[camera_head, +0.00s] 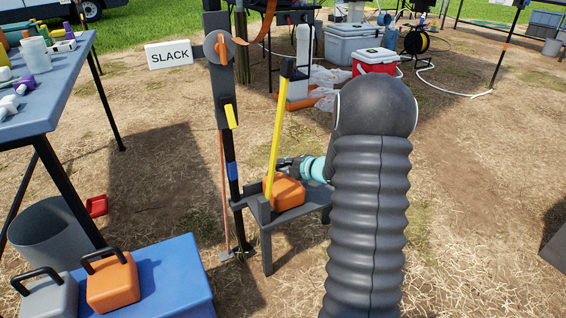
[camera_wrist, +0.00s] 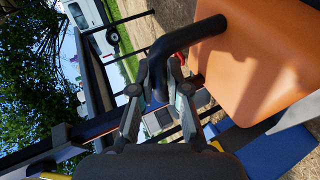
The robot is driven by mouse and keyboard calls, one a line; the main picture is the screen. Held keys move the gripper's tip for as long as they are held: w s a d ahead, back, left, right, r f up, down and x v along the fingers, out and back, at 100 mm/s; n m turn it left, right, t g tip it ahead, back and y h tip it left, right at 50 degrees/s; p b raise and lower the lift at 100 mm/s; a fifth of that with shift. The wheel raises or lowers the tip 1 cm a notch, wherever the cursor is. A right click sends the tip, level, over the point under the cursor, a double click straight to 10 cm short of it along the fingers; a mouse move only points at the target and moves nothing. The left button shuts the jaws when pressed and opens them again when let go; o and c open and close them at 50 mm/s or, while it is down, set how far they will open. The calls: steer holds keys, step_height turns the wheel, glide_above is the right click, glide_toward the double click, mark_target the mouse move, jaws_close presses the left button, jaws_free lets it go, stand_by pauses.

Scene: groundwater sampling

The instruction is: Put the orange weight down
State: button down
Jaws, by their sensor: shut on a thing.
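An orange weight (camera_head: 286,193) with a black handle is at the small dark shelf (camera_head: 318,196) on the post. It looks to be on or just over the shelf; I cannot tell if it bears on it. My gripper (camera_head: 290,163) reaches in from the right, above the weight. In the wrist view my gripper (camera_wrist: 163,75) is shut on the black handle (camera_wrist: 192,36), with the orange body (camera_wrist: 262,62) at the right. The yellow lever (camera_head: 276,135) rises in front of the weight and hides part of it.
A second orange weight (camera_head: 113,284) and a grey weight (camera_head: 48,296) stand on a blue box (camera_head: 180,278) at lower left. A "SLACK" sign (camera_head: 169,54) stands behind. Bare ground lies to the right.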

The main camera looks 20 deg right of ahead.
steer(key=c, duration=1.6)
jaws_free()
steer(key=shift+f, duration=0.15)
steer(key=o, duration=0.4)
steer(key=shift+o, duration=0.2)
steer(key=shift+s, duration=0.1)
steer(key=p+v, duration=0.2)
steer(key=v, duration=1)
steer(key=s+a+r+m+g+h, duration=0.1)
steer(key=s+a+r+m+h, duration=0.25)
steer(key=r+m, duration=0.3)
steer(key=s+a+r+m+h, duration=0.2)
steer(key=r+m+h, duration=0.3)
steer(key=r+m, duration=0.15)
steer(key=s+a+m+g+y, duration=0.2)
steer(key=s+a+m+g, duration=0.1)
steer(key=s+a, duration=0.5)
steer(key=s+a+f+m+g+y, duration=0.1)
steer(key=s+a+m+g+y, duration=0.1)
steer(key=s+a, duration=0.6)
steer(key=s+m+g, duration=0.1)
steer(key=s+m, duration=0.1)
steer(key=s, duration=0.3)
steer(key=shift+s, duration=0.35)
